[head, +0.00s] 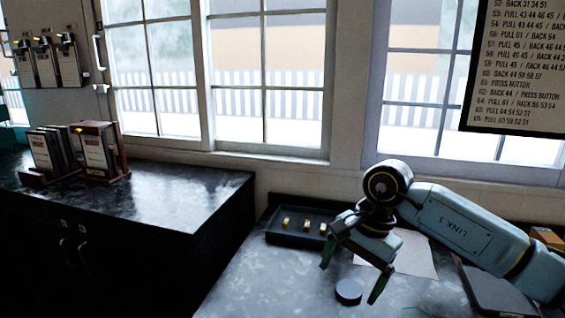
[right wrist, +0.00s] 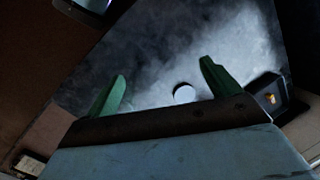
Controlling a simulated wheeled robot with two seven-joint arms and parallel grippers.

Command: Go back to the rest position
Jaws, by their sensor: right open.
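My right gripper (head: 349,280) hangs over the grey worktop (head: 255,285) in the head view, fingers pointing down and spread apart. My left gripper is not in view.
A dark tray (head: 283,240) with small brass pieces lies behind the gripper. A paper sheet (head: 415,258) and a dark flat object (head: 497,292) lie to the right, partly under my arm. A dark cabinet (head: 150,195) carries upright cases (head: 97,150). Windows and a text board (head: 520,70) are behind.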

